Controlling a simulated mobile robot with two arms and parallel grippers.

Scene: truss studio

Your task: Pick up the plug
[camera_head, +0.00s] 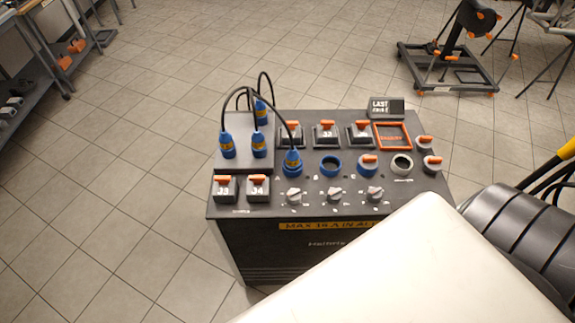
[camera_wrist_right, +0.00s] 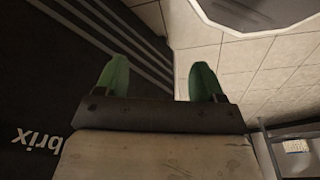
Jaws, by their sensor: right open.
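Several blue plugs with yellow bands stand on top of a dark power box (camera_head: 260,212). One plug (camera_head: 292,161) sits at a socket in the front row, with a black cable arching up from it. Two more plugs, a left one (camera_head: 228,146) and a middle one (camera_head: 259,146), stand on a raised grey block, and another plug (camera_head: 261,112) stands behind them. My right gripper (camera_wrist_right: 158,80) shows in the right wrist view, with green fingertips apart and nothing between them. It is beside a dark ribbed surface with upside-down lettering. My left gripper is not in view.
My pale arm covers the box's front right. Shelving (camera_head: 50,65) stands at far left, a wheeled stand (camera_head: 450,65) at far right. Tiled floor left of the box is clear.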

